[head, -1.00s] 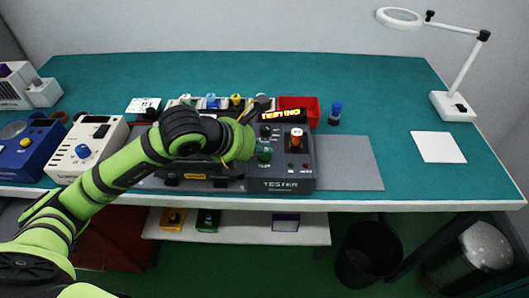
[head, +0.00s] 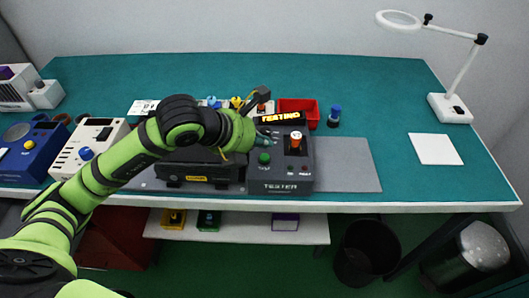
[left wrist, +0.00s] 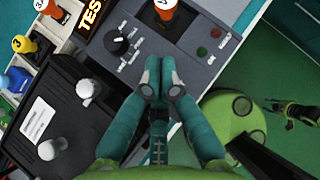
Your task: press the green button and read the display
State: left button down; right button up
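The tester (head: 300,184) is a dark grey box on the bench. Its display (head: 280,117) reads TESTING in orange letters; part of it shows in the left wrist view (left wrist: 91,12). The green button (head: 264,158) is a round cap on the panel's left side, hidden behind my fingers in the left wrist view. My left gripper (head: 272,138) is over the panel, just behind the button in the head view. In the left wrist view its fingers (left wrist: 159,72) are together with nothing between them. Contact with the panel cannot be told.
An orange-topped cylinder (head: 296,143) stands in the tester, beside a black knob (left wrist: 117,45). A black box (head: 212,183) adjoins it on the left. A red bin (head: 312,109) and blue-capped piece (head: 335,114) are behind. The grey mat (head: 349,166) is clear.

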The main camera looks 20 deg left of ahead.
aim_at(262, 158)
pick_arm(q)
notch_tip(262, 158, up, 3)
jog(key=shift+r+p, duration=0.2)
jog(key=shift+p, duration=0.6)
jog(key=shift+f, duration=0.1)
